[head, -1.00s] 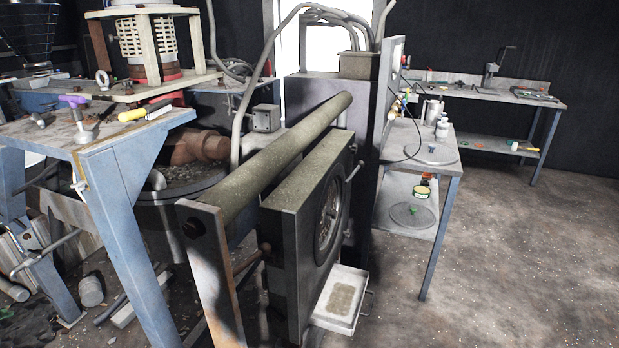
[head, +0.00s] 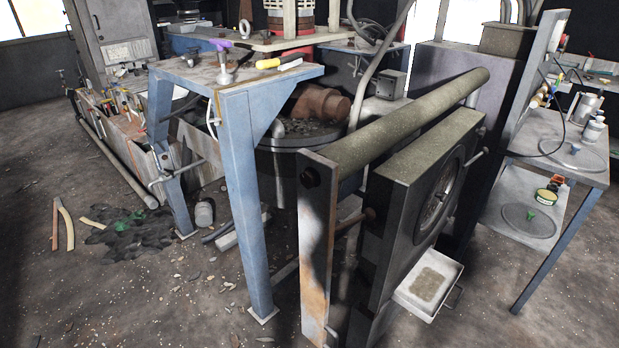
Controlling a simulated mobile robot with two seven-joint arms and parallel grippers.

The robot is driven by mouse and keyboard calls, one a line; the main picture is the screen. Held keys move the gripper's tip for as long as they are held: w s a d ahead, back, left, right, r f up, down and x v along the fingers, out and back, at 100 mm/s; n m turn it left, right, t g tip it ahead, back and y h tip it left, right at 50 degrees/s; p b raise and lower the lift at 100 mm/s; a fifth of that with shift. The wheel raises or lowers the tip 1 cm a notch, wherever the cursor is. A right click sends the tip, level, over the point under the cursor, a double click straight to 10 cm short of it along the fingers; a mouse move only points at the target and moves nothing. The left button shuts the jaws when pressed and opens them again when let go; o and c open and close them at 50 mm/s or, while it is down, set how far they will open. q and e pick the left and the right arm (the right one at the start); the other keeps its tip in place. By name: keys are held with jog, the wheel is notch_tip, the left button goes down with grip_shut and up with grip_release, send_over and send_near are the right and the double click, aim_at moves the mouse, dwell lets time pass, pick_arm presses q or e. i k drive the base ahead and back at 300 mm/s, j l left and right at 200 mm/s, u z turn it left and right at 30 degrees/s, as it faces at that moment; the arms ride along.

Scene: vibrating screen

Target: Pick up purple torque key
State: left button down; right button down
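The purple torque key (head: 221,44) stands on the blue-legged metal table (head: 196,77) at the upper left of the middle. Its purple handle is on top, and a grey metal shaft and base (head: 225,70) show below it. Neither of my grippers is in the head view.
A yellow-handled tool (head: 268,64) lies to the right of the key, near a raised wooden platform (head: 270,42). A large dark machine with a thick roller (head: 410,120) stands to the right. Open floor (head: 110,310) lies at the front left, with a dark cloth (head: 130,232) and sticks.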

aim_at(224, 79)
jog(key=i+j+z, duration=0.1)
jog(key=z, duration=0.45)
jog(key=i+j+z, duration=0.15)
jog(key=j+z, duration=0.15)
jog(key=j, duration=0.35)
jog(key=i+j+z, duration=0.25)
jog(key=j, duration=0.4)
jog(key=j+z, duration=0.3)
jog(key=j, duration=0.4)
jog(key=k+l, duration=0.05)
jog(key=k, duration=0.05)
